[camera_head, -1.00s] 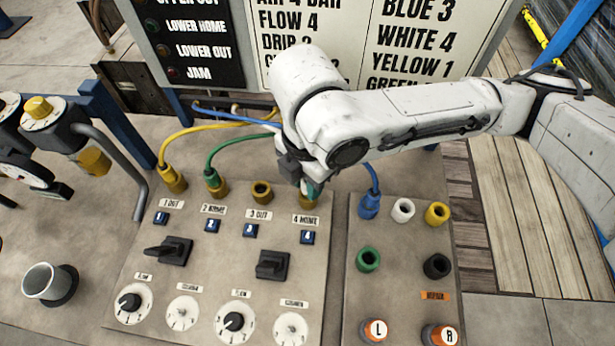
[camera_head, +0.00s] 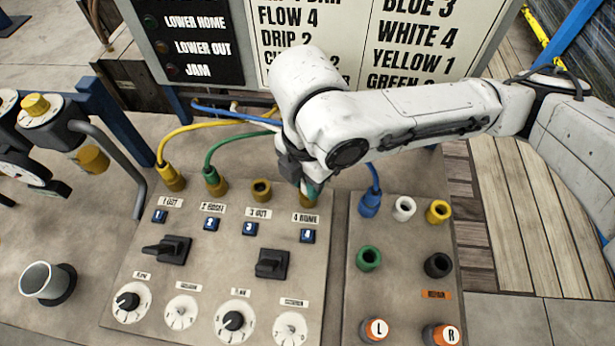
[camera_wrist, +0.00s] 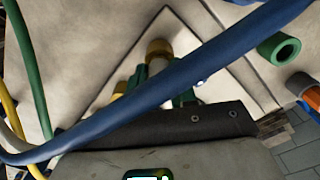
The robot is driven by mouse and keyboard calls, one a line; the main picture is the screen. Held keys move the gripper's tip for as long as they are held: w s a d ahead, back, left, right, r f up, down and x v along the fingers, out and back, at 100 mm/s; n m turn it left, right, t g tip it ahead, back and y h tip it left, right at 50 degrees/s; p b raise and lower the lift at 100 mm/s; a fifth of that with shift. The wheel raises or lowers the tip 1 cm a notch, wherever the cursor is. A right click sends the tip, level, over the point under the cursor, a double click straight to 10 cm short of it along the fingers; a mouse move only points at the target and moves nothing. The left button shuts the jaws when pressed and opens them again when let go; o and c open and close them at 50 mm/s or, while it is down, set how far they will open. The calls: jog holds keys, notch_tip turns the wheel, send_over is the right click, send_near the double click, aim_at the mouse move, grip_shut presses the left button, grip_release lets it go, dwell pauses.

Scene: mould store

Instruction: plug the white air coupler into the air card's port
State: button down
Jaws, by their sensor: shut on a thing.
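The air card (camera_head: 215,250) is a beige panel with a row of brass ports across its top. A yellow coupler sits in the port marked 1 and a green coupler (camera_head: 212,178) in the port marked 2. The brass port marked 3 (camera_head: 261,188) is empty. In the wrist view the green fingertips (camera_wrist: 160,74) are close to a brass port (camera_wrist: 158,48). I cannot tell whether the coupler is seated.
A blue hose (camera_wrist: 190,80) crosses in front of the fingers in the wrist view. To the right, a panel holds a blue coupler (camera_head: 370,203) and empty white (camera_head: 403,208), yellow, green and black sockets. A sign (camera_head: 345,45) behind reads BLUE 3, WHITE 4, YELLOW 1.

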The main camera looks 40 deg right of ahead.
jog(key=shift+c, duration=2.2)
grip_release()
jog(key=shift+r+p, duration=3.35)
jog(key=shift+r, duration=0.4)
